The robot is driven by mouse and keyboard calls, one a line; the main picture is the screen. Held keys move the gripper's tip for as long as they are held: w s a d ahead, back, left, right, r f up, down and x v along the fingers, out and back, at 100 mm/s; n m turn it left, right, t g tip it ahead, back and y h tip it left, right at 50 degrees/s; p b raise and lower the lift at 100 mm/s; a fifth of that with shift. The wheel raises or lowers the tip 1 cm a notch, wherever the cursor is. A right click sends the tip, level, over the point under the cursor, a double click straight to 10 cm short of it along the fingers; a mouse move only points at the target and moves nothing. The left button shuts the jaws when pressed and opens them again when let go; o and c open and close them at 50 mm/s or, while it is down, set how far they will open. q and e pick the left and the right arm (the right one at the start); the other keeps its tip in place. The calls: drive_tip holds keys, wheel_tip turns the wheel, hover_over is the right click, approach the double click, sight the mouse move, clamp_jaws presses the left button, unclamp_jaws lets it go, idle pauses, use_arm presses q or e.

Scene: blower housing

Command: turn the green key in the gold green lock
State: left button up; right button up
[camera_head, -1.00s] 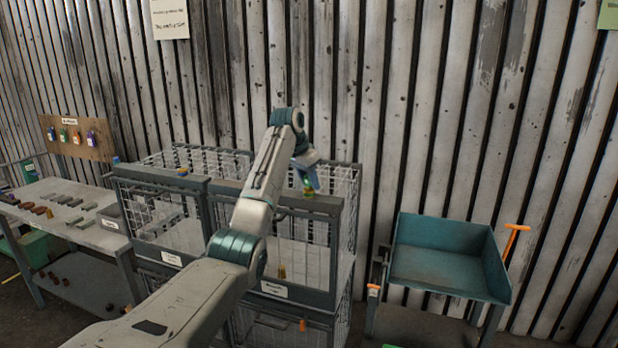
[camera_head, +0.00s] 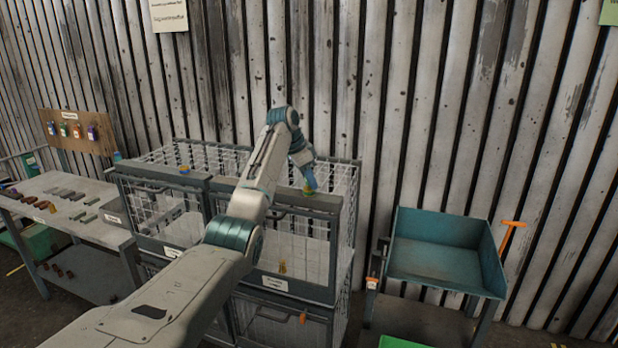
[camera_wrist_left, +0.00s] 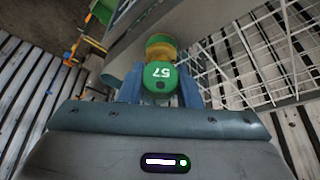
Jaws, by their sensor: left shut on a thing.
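The green key (camera_wrist_left: 160,77), its round head marked 57, sits between the blue fingers of my left gripper (camera_wrist_left: 160,90) in the left wrist view. The fingers are shut on it. The gold green lock (camera_wrist_left: 160,48) shows just behind the key head, with a green band at its far end. The key shaft is hidden, so I cannot tell how far it is in or turned. In the head view my left gripper (camera_head: 309,177) is at the top front rail of the right upper cage, with the lock (camera_head: 308,190) at its fingertips. My right gripper is not in view.
Wire cages with a grey top rail (camera_head: 160,181) stand in front of the corrugated wall. A workbench (camera_head: 95,232) with small parts and a key board (camera_head: 78,135) are at left.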

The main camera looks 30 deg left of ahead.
use_arm(q)
drive_tip(key=m+g+h, duration=0.1)
drive_tip(key=m, duration=0.3)
drive_tip(key=shift+m, duration=0.4)
drive_tip(key=o, duration=1.1)
drive_tip(key=shift+c, duration=0.2)
drive_tip(key=shift+r, duration=0.1)
